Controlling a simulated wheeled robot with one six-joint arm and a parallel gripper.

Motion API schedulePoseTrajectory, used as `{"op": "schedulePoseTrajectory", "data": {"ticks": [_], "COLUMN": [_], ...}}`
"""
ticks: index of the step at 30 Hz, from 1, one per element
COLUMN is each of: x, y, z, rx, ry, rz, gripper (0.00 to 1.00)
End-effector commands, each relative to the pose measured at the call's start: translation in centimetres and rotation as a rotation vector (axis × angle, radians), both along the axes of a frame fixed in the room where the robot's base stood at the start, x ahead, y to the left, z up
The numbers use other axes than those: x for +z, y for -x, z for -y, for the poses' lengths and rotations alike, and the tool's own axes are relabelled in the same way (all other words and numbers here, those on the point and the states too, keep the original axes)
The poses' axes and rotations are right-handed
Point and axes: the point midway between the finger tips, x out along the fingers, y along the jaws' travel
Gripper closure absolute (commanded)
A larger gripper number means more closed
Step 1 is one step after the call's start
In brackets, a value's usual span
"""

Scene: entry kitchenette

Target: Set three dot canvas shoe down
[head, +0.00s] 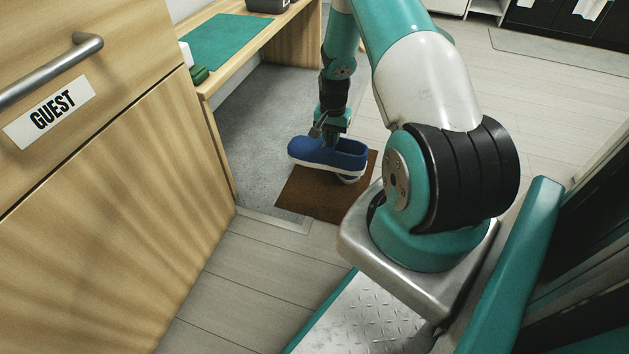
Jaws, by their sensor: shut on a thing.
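A blue canvas shoe (340,153) with a white sole shows in the head view, at the lower end of my arm. My gripper (328,137) points down and is shut on the shoe's upper. The shoe appears over the brown mat (306,198); I cannot tell how high above it. No dots can be made out on the shoe at this size. A small white-edged thing (349,180) shows just below the shoe on the mat, mostly hidden; it may be part of another shoe.
A wooden cabinet (120,160) labelled GUEST stands at left. A wooden bench (250,50) carries a green mat (226,42), a small green item (198,74) and a dark bin (267,5). Grey carpet (255,115) lies beneath it. Plank floor (265,275) in front is clear.

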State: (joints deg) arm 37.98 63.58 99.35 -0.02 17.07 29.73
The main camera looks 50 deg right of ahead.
Motion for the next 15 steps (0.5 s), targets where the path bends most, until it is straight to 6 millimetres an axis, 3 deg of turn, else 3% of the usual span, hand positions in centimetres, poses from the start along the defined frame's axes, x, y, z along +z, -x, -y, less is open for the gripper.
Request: {"op": "schedulePoseTrajectory", "data": {"ticks": [1, 6, 10, 15], "x": [-2.5, -7.4, -10.4, -12.3], "y": [0.1, 0.0, 0.0, -0.1], "z": [0.0, 0.0, -0.1, -0.1], "rx": [-0.001, 0.0, 0.001, 0.002], "ry": [-0.001, -0.001, 0.0, 0.001], "rz": [-0.003, -0.001, 0.0, 0.002], "gripper": [1.0, 1.0, 1.0, 1.0]}}
